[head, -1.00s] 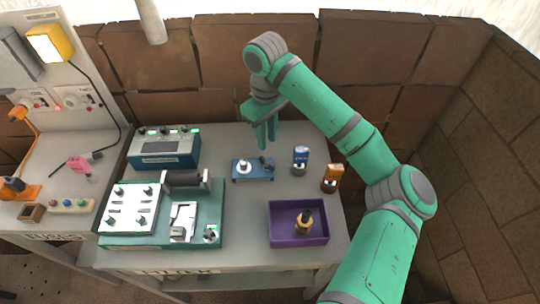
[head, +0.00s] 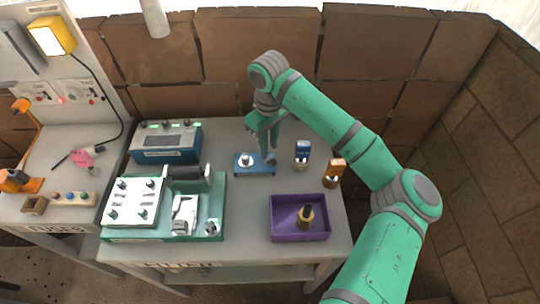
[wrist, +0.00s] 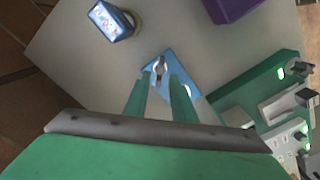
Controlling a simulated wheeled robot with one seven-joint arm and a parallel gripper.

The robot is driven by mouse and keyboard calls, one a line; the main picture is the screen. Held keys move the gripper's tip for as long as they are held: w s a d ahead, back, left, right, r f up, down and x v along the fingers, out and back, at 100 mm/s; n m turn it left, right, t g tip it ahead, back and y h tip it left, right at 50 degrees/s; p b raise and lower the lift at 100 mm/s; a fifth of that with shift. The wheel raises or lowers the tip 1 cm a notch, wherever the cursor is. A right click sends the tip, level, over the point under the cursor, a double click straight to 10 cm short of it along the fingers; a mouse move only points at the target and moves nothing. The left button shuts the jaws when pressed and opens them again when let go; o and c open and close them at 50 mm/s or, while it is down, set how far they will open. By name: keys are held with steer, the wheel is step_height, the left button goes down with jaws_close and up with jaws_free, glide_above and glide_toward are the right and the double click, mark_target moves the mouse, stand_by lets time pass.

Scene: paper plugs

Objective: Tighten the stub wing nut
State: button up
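A small blue base (head: 240,172) lies flat on the workbench, with a round silver-white stub (head: 245,160) at its left end. In the wrist view the blue base (wrist: 172,60) carries a dark metal wing nut (wrist: 160,69). In the head view the wing nut is hidden behind my fingers. My gripper (head: 270,158) points down over the right end of the base. In the wrist view my gripper (wrist: 161,77) is open, with its two green fingers apart and the wing nut showing between their tips. I cannot tell whether either finger touches the nut.
A purple tray (head: 285,238) holding a yellow-and-black piece is in front. A green board (head: 160,236) and a blue instrument box (head: 165,145) are left.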

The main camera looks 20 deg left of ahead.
mark_target(269, 158)
steer(key=shift+f, duration=1.95)
jaws_close()
